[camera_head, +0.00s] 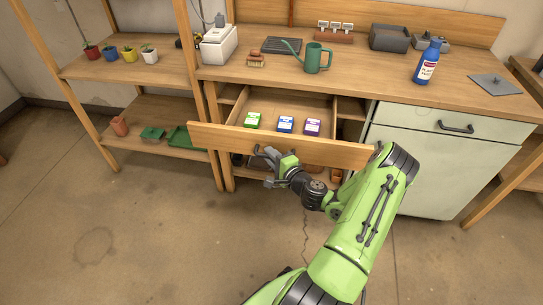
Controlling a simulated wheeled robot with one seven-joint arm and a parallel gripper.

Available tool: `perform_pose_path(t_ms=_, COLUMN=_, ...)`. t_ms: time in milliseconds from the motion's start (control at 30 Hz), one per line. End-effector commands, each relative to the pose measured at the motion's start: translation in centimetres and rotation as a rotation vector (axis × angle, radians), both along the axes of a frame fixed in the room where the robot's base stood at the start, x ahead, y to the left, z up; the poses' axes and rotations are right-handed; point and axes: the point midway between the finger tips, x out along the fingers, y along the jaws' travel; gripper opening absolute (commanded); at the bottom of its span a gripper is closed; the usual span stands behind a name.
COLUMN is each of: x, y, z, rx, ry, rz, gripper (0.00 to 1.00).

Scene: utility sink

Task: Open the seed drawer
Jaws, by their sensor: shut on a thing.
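The seed drawer (233,135) is a wooden drawer under the workbench, and it stands pulled out with its inside showing. Three seed packets lie in it: a green one (252,121), a blue one (286,124) and a purple one (312,127). My gripper (268,153) is at the front face of the drawer, left of its middle. It is shut on the drawer's handle, which is mostly hidden behind the fingers. My green arm reaches up to it from the lower right.
The bench top (360,77) holds a green watering can (314,57), a blue bottle (428,62) and a grey bin (390,38). A pale cabinet (430,165) with a dark handle is at the right. A shelf (120,68) with potted plants stands left. The floor in front is clear.

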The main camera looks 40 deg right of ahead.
Motion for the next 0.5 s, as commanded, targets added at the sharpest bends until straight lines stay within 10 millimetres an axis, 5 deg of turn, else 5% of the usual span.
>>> perform_pose_path(t_ms=133, x=-0.02, y=-0.04, z=-0.05, rx=0.0, ry=0.001, rz=-0.001, gripper=0.39)
perform_pose_path(t_ms=500, x=-0.94, y=0.06, z=0.05, rx=0.002, ry=0.003, rz=-0.001, gripper=0.39)
